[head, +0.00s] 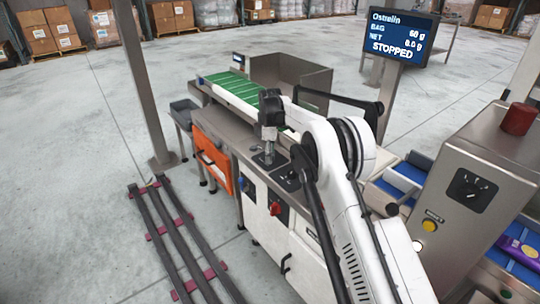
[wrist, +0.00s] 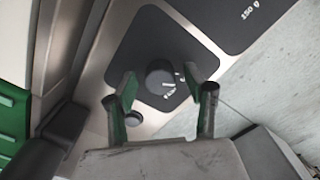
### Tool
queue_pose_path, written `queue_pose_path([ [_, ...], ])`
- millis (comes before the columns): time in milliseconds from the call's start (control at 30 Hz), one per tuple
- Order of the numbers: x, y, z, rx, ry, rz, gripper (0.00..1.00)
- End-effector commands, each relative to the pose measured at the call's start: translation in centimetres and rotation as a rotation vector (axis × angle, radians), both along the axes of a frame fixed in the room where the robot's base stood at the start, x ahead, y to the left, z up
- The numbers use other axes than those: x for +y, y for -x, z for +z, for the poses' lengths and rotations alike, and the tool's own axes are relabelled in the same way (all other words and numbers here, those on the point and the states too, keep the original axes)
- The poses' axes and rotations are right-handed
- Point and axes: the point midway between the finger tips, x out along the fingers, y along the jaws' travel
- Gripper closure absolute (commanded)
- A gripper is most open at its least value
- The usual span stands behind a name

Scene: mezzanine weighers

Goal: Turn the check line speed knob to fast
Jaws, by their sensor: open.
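A round dark knob (wrist: 159,73) stands on a dark plate (wrist: 128,52) in the wrist view. White marks and small lettering lie close by it, too blurred to read. My gripper (wrist: 166,90) is open, with one green-padded finger on each side of the knob. I cannot tell whether either finger touches it. In the head view my gripper (head: 267,150) points down over a dark plate on the steel machine top, and the knob is hidden behind it.
A smaller dark knob (wrist: 131,118) is near the left finger. A green conveyor belt (head: 232,90) runs behind my gripper. A screen (head: 398,37) reads STOPPED. A red switch (head: 275,208) is on the machine front. A cabinet with a dial (head: 472,189) stands at right.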

Motion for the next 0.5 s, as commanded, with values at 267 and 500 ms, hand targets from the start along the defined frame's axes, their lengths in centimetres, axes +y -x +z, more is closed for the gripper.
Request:
queue_pose_path([
  [267,0.0,0.0,0.02,0.0,0.0,0.0,0.62],
  [500,0.0,0.0,0.03,0.0,0.0,0.0,0.94],
])
